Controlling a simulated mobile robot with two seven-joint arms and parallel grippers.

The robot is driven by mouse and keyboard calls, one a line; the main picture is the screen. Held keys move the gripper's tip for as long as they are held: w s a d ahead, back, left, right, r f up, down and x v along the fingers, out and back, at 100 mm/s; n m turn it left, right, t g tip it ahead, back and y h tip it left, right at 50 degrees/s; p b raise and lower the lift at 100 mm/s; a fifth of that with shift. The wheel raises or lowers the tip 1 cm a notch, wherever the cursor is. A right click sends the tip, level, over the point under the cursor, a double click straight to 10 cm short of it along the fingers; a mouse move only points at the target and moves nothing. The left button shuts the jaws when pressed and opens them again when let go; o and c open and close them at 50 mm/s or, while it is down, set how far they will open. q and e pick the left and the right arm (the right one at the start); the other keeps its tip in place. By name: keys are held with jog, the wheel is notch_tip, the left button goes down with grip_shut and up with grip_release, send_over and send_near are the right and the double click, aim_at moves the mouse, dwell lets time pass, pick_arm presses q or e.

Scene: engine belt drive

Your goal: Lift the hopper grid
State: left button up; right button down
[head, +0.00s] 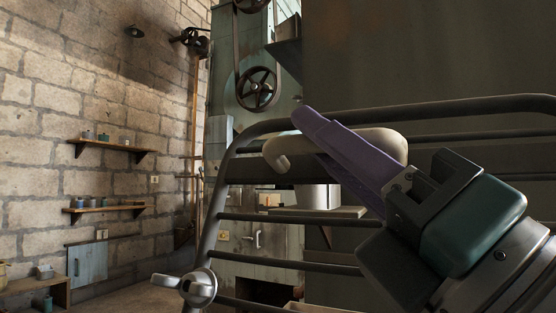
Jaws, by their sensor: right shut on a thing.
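The hopper grid appears to be the dark tubular barred frame (232,163) that fills the lower right of the head view, close to me. It has a rounded upper left corner and several horizontal bars. A cream rounded handle (375,142) lies along its upper part, with a curled left end. My right gripper (312,128) reaches in from the lower right. Its purple finger lies across the cream handle, and the jaws are shut on it. The finger hides part of the handle, and its join to the grid cannot be made out. My left gripper is not in view.
A pale metal wing knob (197,288) sits at the frame's lower left. Behind stand a green machine with a spoked belt wheel (257,89) and a large dark panel (400,50). Wall shelves (112,145) with small jars are at the left.

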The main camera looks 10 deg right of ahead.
jog(key=shift+s, duration=0.1)
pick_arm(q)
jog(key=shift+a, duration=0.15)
pick_arm(e)
jog(key=c, duration=0.8)
grip_release()
jog(key=shift+s+d+f, duration=0.1)
jog(key=shift+s+f, duration=0.1)
jog(key=shift+f, duration=0.1)
pick_arm(q)
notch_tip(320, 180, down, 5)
jog(key=b, duration=0.5)
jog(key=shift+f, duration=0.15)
pick_arm(e)
jog(key=v, duration=0.9)
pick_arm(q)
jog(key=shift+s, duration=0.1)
pick_arm(e)
jog(key=shift+s, duration=0.15)
